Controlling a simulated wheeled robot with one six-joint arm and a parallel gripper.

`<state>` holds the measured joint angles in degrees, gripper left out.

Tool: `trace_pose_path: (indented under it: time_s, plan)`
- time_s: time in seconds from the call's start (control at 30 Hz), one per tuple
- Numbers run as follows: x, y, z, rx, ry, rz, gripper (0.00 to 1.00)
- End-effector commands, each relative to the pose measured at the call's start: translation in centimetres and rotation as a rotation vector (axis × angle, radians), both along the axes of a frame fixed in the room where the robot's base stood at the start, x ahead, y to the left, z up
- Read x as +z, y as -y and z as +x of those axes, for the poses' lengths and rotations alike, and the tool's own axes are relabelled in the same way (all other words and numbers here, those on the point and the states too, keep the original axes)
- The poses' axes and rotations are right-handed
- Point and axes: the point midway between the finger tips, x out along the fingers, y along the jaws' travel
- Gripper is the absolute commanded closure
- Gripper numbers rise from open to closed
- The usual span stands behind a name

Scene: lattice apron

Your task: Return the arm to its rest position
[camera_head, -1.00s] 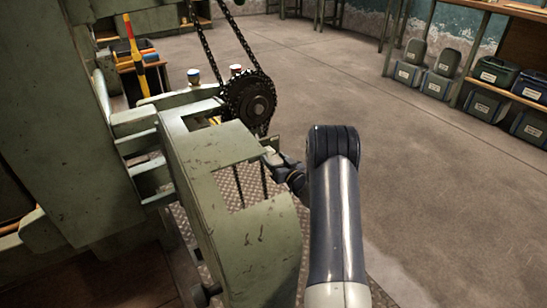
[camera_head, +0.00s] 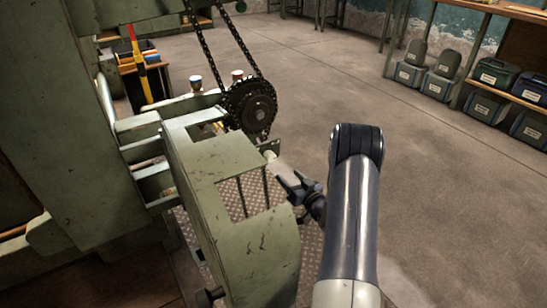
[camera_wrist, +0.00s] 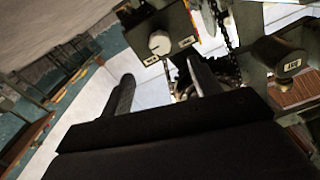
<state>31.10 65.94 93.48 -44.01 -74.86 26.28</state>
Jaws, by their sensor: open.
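My gripper (camera_head: 292,185) is open at the end of my dark arm (camera_head: 352,205), just right of the green machine frame (camera_head: 240,235) in the head view. Nothing shows between its fingers there. In the wrist view my gripper (camera_wrist: 160,95) shows two dark fingers spread apart, with a control box carrying a pale knob (camera_wrist: 159,43) beyond them. A small pale round part (camera_head: 270,156) on the machine sits just up and left of the fingertips in the head view, apart from them.
A chain wheel (camera_head: 250,105) with a hanging chain stands behind the machine frame. Shelves with several grey and green cases (camera_head: 495,73) stand at the far right. A tool bin (camera_head: 140,75) is at the back left. The floor right of my arm is clear.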

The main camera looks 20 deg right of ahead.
Motion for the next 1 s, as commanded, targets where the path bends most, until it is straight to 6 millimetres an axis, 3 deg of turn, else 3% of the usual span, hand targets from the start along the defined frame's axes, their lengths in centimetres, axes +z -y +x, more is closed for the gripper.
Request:
trace_pose_path:
  time_s: [0.17, 0.63, 0.73, 1.0]
  plan:
    - [-0.2, -0.5, 1.8, 0.004, 0.002, -0.002, 0.41]
    - [-0.2, -2.0, 9.8, 0.002, 0.002, -0.002, 0.41]
    - [-0.1, -2.1, 10.7, 0.002, 0.002, -0.004, 0.41]
    - [0.1, -2.1, 10.5, 0.0, 0.009, -0.046, 0.41]
